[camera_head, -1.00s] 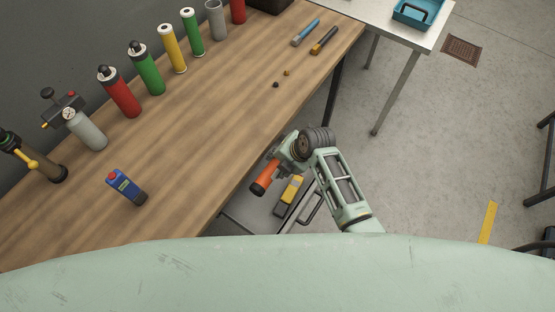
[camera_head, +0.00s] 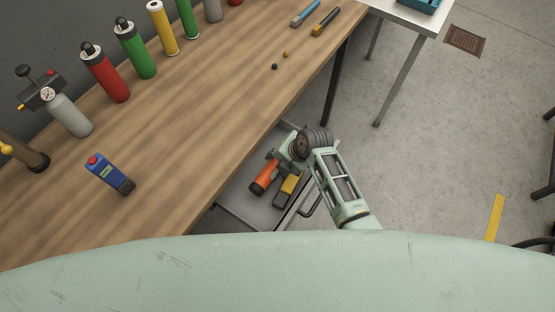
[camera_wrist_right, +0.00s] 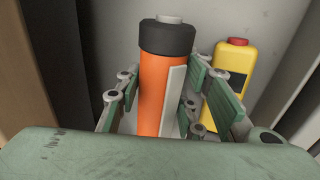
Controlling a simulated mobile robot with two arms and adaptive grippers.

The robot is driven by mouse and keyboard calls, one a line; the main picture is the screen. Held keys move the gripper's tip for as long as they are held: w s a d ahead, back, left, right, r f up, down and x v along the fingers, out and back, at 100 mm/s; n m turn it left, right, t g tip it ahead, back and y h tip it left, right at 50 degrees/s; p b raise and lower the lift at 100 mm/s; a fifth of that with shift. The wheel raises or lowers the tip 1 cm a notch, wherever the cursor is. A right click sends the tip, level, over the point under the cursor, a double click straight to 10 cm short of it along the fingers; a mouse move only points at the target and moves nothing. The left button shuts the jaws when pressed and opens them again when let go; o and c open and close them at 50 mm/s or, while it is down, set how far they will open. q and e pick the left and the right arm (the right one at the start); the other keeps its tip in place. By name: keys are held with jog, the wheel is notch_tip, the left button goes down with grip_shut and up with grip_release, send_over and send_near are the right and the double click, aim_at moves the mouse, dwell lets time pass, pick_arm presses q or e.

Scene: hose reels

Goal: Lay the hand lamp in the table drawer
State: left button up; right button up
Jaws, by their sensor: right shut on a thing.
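The hand lamp, an orange cylinder with a dark head (camera_head: 264,176), is in my right gripper (camera_head: 277,163). In the right wrist view the lamp (camera_wrist_right: 163,85) stands lengthwise between the green finger pads, with a pale strip along its side. The gripper is shut on it. The open table drawer (camera_head: 240,207) is grey and sticks out below the table's front edge. The lamp is over or inside the drawer; I cannot tell whether it touches the floor of it. My left gripper is not in view.
A yellow and dark bottle-like thing (camera_head: 287,188) lies in the drawer close to the lamp; it also shows in the wrist view (camera_wrist_right: 230,75). The wooden table (camera_head: 190,130) carries a blue bottle (camera_head: 108,174) and several cylinders at the back. The drawer handle (camera_head: 311,205) is at its front.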

jog(key=o, duration=1.4)
jog(key=v, duration=1.2)
